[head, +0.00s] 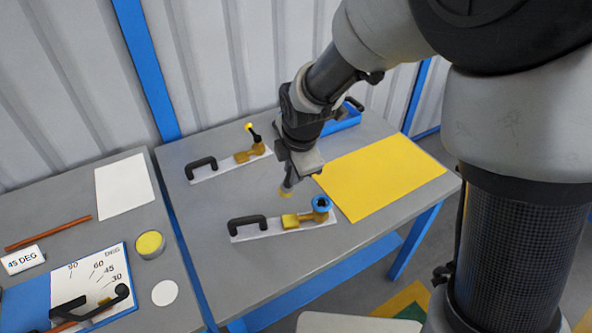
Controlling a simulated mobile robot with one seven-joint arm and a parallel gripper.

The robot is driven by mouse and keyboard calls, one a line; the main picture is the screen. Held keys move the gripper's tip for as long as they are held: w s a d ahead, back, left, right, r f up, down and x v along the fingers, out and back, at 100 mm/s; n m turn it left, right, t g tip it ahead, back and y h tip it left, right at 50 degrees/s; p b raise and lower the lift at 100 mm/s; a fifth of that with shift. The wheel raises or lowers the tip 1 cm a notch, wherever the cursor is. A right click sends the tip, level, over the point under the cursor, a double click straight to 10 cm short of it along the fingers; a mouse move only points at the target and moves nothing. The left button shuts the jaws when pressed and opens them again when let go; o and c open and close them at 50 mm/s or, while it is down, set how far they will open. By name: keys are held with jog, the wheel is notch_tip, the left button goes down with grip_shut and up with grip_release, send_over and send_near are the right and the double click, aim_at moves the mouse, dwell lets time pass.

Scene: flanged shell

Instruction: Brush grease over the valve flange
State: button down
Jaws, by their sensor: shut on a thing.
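My gripper (289,178) hangs above the grey table, shut on what looks like a small brush, mostly hidden by the jaws. Its yellowish tip (286,193) shows just below them. The near valve (291,220) is brass-coloured and sits on a white plate with a black handle at its left. Its blue flange (321,203) is a ring with a dark opening, facing up at the plate's right end. The brush tip is above and left of the flange and looks apart from it. An open tin of yellow grease (150,243) stands on the left table.
A second valve plate (230,163) with a black handle and a yellow-tipped lever lies behind. A yellow sheet (383,175) covers the right side. A blue tray (342,119) stands at the back, partly behind my arm. An angle board (90,290) lies on the left table.

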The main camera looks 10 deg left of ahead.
aim_at(292, 190)
jog(key=shift+f, duration=0.15)
notch_tip(292, 190, down, 5)
jog(key=b, duration=0.3)
jog(key=shift+b, duration=0.3)
jog(key=shift+r, duration=0.2)
